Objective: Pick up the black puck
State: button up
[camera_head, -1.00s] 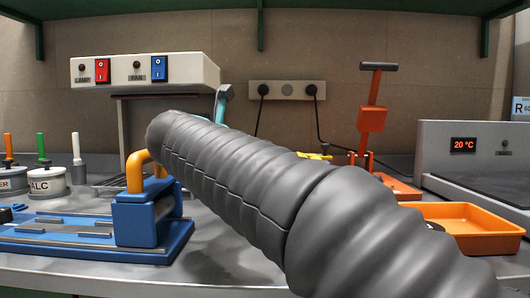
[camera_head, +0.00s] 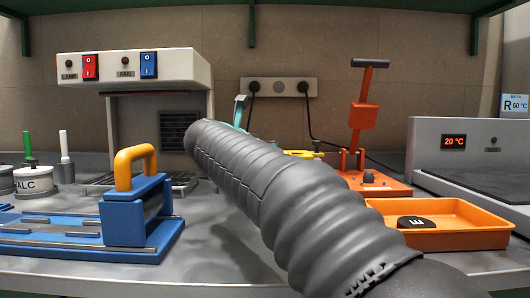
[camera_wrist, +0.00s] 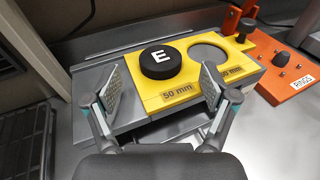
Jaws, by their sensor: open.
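A black puck (camera_wrist: 161,62) with a white letter E lies on a yellow plate (camera_wrist: 135,75) labelled 50 mm in the wrist view. A round opening in the plate is to its right. My gripper (camera_wrist: 160,88) is open, its two pads apart on the near left and near right of the puck, not touching it. Another black puck (camera_head: 417,222), also marked E, lies in the orange tray (camera_head: 470,240) in the head view.
A blue device (camera_head: 135,215) with an orange handle stands at left. An orange lever press (camera_head: 365,115) stands behind the tray, with a hotplate (camera_head: 470,150) at right. In the wrist view, an orange base (camera_wrist: 288,85) labelled RINGS is right of the plate.

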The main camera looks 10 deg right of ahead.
jog(key=x, duration=0.3)
jog(key=shift+w+d+f, duration=0.1)
jog(key=c, duration=1.3)
